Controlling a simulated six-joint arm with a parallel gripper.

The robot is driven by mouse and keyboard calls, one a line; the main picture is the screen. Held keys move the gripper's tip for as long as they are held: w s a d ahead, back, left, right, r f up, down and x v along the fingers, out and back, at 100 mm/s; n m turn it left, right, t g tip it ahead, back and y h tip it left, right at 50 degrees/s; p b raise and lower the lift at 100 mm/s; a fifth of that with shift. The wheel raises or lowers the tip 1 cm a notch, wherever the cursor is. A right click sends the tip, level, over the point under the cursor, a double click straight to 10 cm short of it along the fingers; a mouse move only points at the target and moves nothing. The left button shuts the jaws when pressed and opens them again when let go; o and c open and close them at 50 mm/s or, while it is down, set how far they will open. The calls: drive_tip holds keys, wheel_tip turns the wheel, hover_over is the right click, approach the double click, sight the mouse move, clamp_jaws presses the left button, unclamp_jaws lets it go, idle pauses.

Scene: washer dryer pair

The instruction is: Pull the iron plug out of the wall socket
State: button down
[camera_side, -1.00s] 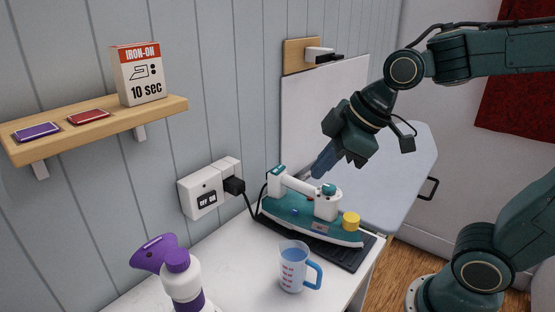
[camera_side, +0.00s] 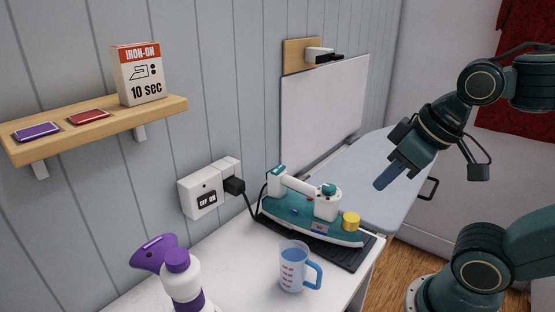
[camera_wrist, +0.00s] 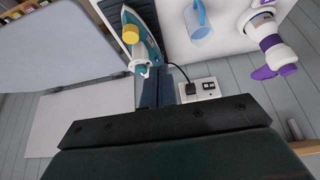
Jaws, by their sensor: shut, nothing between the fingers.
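The black iron plug (camera_side: 234,186) sits in the white wall socket (camera_side: 203,195), beside its OFF/ON switch. The plug (camera_wrist: 191,89) and socket (camera_wrist: 209,88) also show in the wrist view. A black cord runs from the plug to the teal and white iron (camera_side: 312,217), which rests on a dark mat (camera_side: 352,256) on the white counter. My gripper (camera_side: 381,185) is shut and empty, in the air to the right of the iron and well away from the plug. In the wrist view its blue fingers (camera_wrist: 158,82) lie together.
A blue-handled measuring jug (camera_side: 293,268) and a purple-white spray bottle (camera_side: 180,275) stand on the counter (camera_side: 236,256) in front. A wooden shelf (camera_side: 100,128) holds a box (camera_side: 142,74). An ironing board (camera_side: 370,180) stands behind.

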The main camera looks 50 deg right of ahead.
drive_tip(key=c, duration=1.4)
unclamp_jaws()
drive_tip(key=shift+w+r, duration=0.1)
drive_tip(key=shift+w, duration=0.05)
drive_tip(key=o, duration=0.4)
drive_tip(key=shift+w+r, duration=0.2)
drive_tip(key=shift+w, duration=0.1)
drive_tip(key=shift+o, duration=0.2)
drive_tip(key=w+a+r, duration=0.2)
drive_tip(key=w+r, duration=0.2)
drive_tip(key=w, duration=0.7)
drive_tip(key=shift+w+g, duration=0.2)
drive_tip(key=shift+g, duration=0.1)
approach(235, 181)
drive_tip(key=w+v, duration=0.1)
drive_tip(key=v, duration=0.4)
drive_tip(key=shift+s+r+g, duration=0.1)
drive_tip(key=shift+g, duration=0.2)
drive_tip(key=x, duration=1.3)
drive_tip(key=shift+f, duration=0.35)
